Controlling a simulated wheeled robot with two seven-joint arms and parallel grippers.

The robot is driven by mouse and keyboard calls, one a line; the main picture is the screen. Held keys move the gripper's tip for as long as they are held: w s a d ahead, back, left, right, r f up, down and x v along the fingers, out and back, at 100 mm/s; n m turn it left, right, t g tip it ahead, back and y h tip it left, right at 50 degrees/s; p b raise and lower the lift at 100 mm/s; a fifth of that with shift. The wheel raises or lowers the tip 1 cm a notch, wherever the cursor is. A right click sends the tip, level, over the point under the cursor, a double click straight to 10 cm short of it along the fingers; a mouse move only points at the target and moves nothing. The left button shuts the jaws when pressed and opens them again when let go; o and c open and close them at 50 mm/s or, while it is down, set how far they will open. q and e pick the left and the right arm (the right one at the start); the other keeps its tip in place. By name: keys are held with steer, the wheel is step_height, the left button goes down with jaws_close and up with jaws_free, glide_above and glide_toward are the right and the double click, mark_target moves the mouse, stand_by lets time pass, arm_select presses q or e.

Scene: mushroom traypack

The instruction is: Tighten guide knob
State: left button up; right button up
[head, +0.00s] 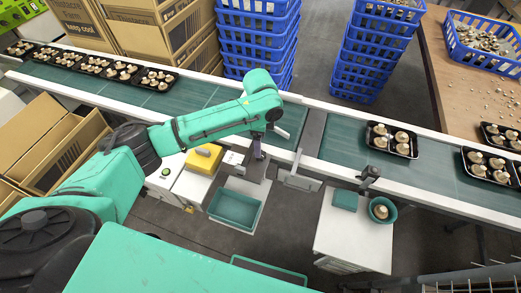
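My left gripper (257,150) points down at the near side of the conveyor, just left of a gap between two belt sections. Its fingertips are small and dark here, and I cannot tell whether they are open, or touching or around a knob. Any knob directly below them is hidden or too small to make out. A dark knob-like fitting (369,173) stands on the conveyor's near rail to the right, apart from my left gripper; I cannot tell whether it is the guide knob. My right gripper is not in view.
A green belt (190,97) carries black mushroom trays (392,139). A metal plate (298,180) juts out at the gap. Nearby are a teal bin (236,209), a yellow box (204,158) and a white cabinet (350,240) bearing a teal bowl (383,214). Blue crates (365,60) are stacked behind.

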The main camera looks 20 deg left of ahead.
arm_select(q)
steer(key=f, duration=0.2)
steer(key=w+f, duration=0.1)
steer(key=f, duration=0.2)
steer(key=shift+f, duration=0.1)
step_height(320, 180, down, 2)
steer(key=shift+w+f, duration=0.1)
steer(key=shift+f, duration=0.1)
steer(key=shift+s, duration=0.2)
steer(key=shift+w, duration=0.1)
steer(key=c, duration=0.4)
jaws_close()
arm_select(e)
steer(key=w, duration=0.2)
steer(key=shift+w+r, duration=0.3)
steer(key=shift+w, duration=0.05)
